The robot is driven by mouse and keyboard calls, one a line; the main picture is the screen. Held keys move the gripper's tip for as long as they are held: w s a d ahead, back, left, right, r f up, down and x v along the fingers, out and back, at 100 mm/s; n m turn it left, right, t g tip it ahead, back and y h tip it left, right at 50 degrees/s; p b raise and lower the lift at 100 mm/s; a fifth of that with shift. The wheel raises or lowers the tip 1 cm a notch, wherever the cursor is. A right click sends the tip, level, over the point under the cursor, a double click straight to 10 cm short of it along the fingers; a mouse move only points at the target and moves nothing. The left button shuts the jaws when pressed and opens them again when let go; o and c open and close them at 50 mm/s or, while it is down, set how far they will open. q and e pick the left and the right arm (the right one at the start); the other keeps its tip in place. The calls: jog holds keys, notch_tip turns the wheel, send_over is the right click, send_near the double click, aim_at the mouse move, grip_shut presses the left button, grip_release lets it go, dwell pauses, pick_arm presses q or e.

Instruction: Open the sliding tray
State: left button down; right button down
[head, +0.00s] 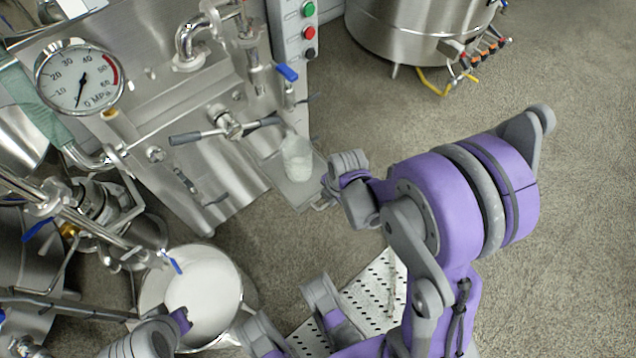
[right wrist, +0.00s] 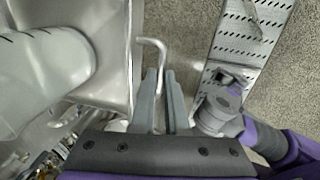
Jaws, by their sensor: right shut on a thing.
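The sliding tray (head: 296,192) is a flat metal tray low on the front of the steel machine, sticking out of it toward my right arm. A clear beaker with pale contents (head: 297,160) stands on it. My right gripper (head: 327,192) is at the tray's outer end. In the right wrist view my right gripper (right wrist: 161,76) has its two fingers closed around the bent metal handle (right wrist: 155,45). The tray's edge (right wrist: 118,100) and the beaker (right wrist: 45,75) are to the left there. My left gripper cannot be made out; only part of the left arm shows at the bottom left.
A pressure gauge (head: 80,78) and a T-handle (head: 225,127) stick out from the machine. A pot of white liquid (head: 205,285) stands at the lower left. A perforated metal step (head: 370,295) lies below my right arm. The floor to the right is clear.

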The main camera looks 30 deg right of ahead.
jog(key=shift+s+d, duration=0.2)
jog(key=shift+s, duration=1.25)
jog(key=c, duration=0.9)
grip_release()
jog(key=r+p, duration=0.1)
jog(key=r, duration=0.2)
jog(key=s+r+p, duration=0.1)
jog(key=r+p, duration=0.1)
jog(key=r, duration=0.2)
jog(key=s+r+p, duration=0.1)
jog(key=r, duration=0.2)
jog(key=shift+d+r+p, duration=0.15)
jog(key=shift+r+p, duration=0.15)
jog(key=shift+p, duration=0.05)
